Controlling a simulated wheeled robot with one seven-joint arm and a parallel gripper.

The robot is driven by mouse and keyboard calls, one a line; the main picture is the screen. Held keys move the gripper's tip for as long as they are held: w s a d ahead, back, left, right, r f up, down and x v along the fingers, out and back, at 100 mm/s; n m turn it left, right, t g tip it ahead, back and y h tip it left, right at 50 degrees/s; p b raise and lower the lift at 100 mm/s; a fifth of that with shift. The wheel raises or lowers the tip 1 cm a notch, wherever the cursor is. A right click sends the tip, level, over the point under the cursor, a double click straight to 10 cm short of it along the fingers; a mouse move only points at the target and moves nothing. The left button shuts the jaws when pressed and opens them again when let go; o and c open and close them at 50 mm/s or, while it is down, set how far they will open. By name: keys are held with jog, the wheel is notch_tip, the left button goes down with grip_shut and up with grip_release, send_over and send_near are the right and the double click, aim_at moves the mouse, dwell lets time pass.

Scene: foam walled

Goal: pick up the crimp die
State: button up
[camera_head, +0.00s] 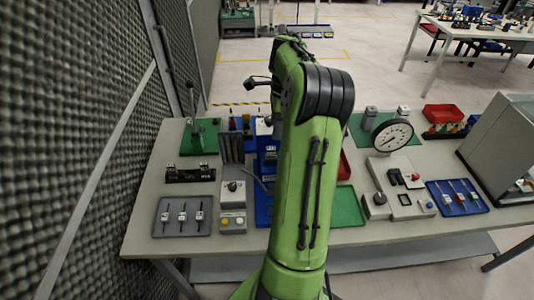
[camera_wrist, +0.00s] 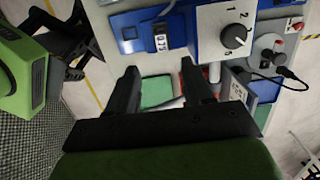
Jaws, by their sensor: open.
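My gripper (camera_wrist: 158,68) shows in the wrist view, its two dark fingers spread with nothing held between them. A green tray (camera_wrist: 157,92) and a strip of red lie beyond the fingers. I cannot pick out the crimp die with certainty in either view. In the head view small parts sit in a grey tray (camera_head: 172,228) at the table's front left, and others on a black holder (camera_head: 177,178) behind it; they are too small to identify. In the head view my green arm covers the middle of the table, and my fingers are not clearly visible.
A blue unit with a grey dial panel (camera_wrist: 235,35) is close to the fingers. The grey-green table (camera_head: 145,235) also carries a round gauge (camera_head: 393,136), a blue tray (camera_head: 441,210) and a large grey box (camera_head: 500,140). A dark foam wall (camera_head: 75,120) borders the left.

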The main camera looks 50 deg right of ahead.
aim_at(271, 148)
jog(key=f, duration=0.1)
jog(key=w+f, duration=0.1)
jog(key=f, duration=0.3)
jog(key=shift+w+f, duration=0.25)
jog(key=f, duration=0.3)
jog(key=a+f, duration=0.1)
jog(key=shift+s+f, duration=0.1)
jog(key=shift+f, duration=0.3)
jog(key=shift+d+f, duration=0.15)
jog(key=shift+f, duration=0.05)
jog(key=shift+r, duration=0.1)
jog(key=shift+c, duration=1.4)
grip_shut()
